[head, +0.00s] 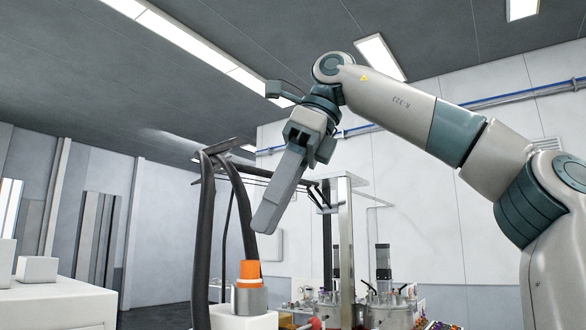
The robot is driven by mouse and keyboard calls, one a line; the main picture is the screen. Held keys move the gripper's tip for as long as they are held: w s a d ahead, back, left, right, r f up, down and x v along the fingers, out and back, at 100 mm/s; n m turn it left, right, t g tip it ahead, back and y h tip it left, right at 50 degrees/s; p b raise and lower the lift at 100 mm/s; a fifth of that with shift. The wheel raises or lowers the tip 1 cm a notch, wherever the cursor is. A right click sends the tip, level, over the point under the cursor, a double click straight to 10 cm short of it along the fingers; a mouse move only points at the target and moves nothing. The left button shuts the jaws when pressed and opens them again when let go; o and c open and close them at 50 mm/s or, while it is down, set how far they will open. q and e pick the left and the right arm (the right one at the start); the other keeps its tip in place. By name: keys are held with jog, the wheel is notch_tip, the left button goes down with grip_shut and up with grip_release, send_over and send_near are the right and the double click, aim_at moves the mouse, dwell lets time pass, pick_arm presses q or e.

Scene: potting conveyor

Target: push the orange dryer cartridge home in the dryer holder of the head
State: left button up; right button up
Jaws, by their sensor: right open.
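The orange dryer cartridge (249,271) stands upright in a grey cylindrical holder (250,299) on a white rounded body, low in the middle of the head view. Its orange upper part sticks out above the grey rim. How deep it sits inside the holder is hidden. My right gripper (266,218) is raised above the cartridge and a little to its right in the picture. It points down and to the left, is open, and holds nothing that I can see. A gap shows between its tip and the cartridge. My left gripper is not in view.
Thick black hoses (206,230) rise just left of the cartridge beside a dark frame. A metal post (343,250) stands to the right, with machinery (385,290) behind it. A white cabinet (60,305) with pale boxes is at the lower left.

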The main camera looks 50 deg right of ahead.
jog(key=v, duration=0.8)
jog(key=shift+p, duration=0.35)
jog(key=shift+s, duration=0.1)
dwell(0.7)
